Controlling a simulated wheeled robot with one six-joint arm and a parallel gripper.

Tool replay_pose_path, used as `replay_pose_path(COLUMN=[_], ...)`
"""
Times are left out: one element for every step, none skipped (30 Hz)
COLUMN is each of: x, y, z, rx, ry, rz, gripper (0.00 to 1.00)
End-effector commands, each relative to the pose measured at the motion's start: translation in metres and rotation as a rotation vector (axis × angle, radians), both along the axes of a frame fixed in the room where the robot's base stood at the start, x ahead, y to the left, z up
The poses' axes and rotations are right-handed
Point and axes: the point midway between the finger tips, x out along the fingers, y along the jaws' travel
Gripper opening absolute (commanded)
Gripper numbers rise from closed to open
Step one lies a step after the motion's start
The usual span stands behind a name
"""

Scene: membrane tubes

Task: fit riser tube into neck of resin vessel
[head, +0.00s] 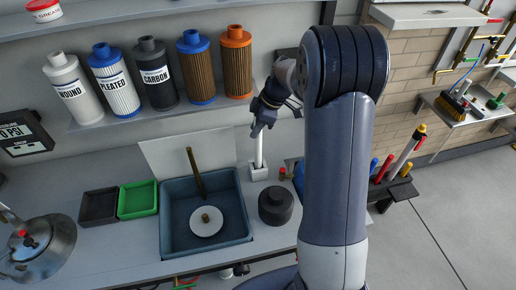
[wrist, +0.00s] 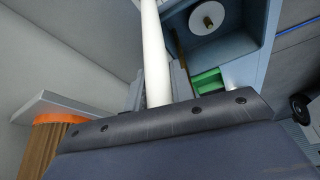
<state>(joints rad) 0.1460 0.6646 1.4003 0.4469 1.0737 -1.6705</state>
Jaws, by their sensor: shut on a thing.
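My gripper (head: 262,127) is shut on a white tube (head: 259,152), which I take as the riser tube. The tube is close to upright below the jaws. Its lower end is at a small white square block (head: 257,172) on the counter; I cannot tell whether it is seated in it or just above. In the wrist view the white tube (wrist: 155,50) runs between the fingers (wrist: 158,85). A dark round body with a narrower top (head: 276,206) stands on the counter near the block. I cannot tell whether it is the resin vessel.
A blue-grey sink (head: 178,242) with a white disc (head: 206,222) and a brown rod (head: 195,170) lies left of the block. Black (head: 99,206) and green (head: 138,199) trays sit further left. Filter cartridges (head: 157,73) stand on a shelf above. A tool rack (head: 393,187) is at right.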

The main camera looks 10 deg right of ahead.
Motion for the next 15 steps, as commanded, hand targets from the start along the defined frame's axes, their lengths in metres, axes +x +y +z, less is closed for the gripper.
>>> replay_pose_path(x=[0.0001,0.0001,0.0001,0.0001,0.0001,0.0001,0.0001,0.0001,0.0001,0.0001,0.0002,0.0002,0.0002,0.0002,0.0002], y=[-0.0001,0.0000,-0.0001,-0.0001,-0.0001,0.0000,0.0000,0.0000,0.0000,0.0000,0.0000,0.0000,0.0000,0.0000,0.0000], z=[0.0002,0.0002,0.0002,0.0002,0.0002,0.0002,0.0002,0.0003,0.0003,0.0003,0.0004,0.0004,0.0004,0.0004,0.0004], rx=[0.000,0.000,0.000,0.000,0.000,0.000,0.000,0.000,0.000,0.000,0.000,0.000,0.000,0.000,0.000], ry=[0.000,0.000,0.000,0.000,0.000,0.000,0.000,0.000,0.000,0.000,-0.001,-0.001,-0.001,-0.001,-0.001], rz=[0.000,0.000,0.000,0.000,0.000,0.000,0.000,0.000,0.000,0.000,0.000,0.000,0.000,0.000,0.000], gripper=[0.12,0.09,0.06,0.03,0.01,0.00,0.00,0.00,0.00,0.00,0.00,0.00,0.00,0.00,0.00])
